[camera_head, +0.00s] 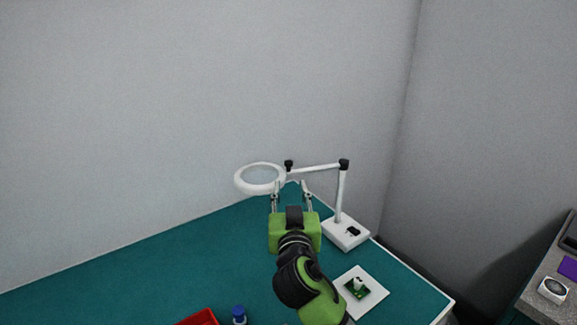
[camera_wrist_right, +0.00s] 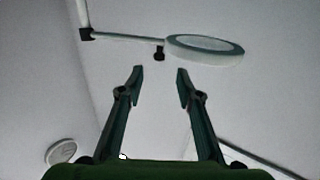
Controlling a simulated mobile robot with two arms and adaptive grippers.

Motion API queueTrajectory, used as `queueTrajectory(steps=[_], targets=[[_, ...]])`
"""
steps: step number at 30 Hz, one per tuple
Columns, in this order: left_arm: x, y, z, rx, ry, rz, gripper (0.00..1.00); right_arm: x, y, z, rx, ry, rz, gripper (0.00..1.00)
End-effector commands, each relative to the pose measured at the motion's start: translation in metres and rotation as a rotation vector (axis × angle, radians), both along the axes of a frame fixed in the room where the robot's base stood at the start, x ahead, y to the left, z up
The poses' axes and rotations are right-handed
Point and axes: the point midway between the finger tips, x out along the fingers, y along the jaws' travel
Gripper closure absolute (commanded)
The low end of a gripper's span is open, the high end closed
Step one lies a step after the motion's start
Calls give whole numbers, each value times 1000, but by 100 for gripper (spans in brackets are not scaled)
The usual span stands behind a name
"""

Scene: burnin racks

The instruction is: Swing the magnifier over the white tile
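The magnifier has a white ring lens (camera_head: 261,179) on a jointed white arm, on a white base (camera_head: 346,232) at the back right of the green table. The lens hangs over the table's back edge, left of the base. In the right wrist view the lens ring (camera_wrist_right: 205,49) is beyond the fingertips, to the right. My right gripper (camera_head: 292,186) is open and empty, close to the lens and the arm's black knob (camera_wrist_right: 160,53); a gap shows in the wrist view. The white tile (camera_head: 373,305) lies in front of the base with a small green board on it. My left gripper is not in view.
A red bin (camera_head: 199,318) and a blue-capped bottle (camera_head: 239,315) stand at the table's front. The table (camera_head: 150,270) is clear on the left. Walls rise behind and to the right. Another bench (camera_head: 552,302) stands at the far right.

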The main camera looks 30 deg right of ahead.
Motion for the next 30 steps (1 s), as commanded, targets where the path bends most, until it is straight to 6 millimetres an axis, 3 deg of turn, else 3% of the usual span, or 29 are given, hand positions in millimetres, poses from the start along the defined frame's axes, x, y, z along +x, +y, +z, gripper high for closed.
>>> queueTrajectory(steps=[15,21,30], targets=[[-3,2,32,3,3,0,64,85,-41,4,-3,1,-3,67],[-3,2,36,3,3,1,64,103,-49,2,-2,0,-1,67],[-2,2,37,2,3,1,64,108,-51,1,0,-1,0,67]])
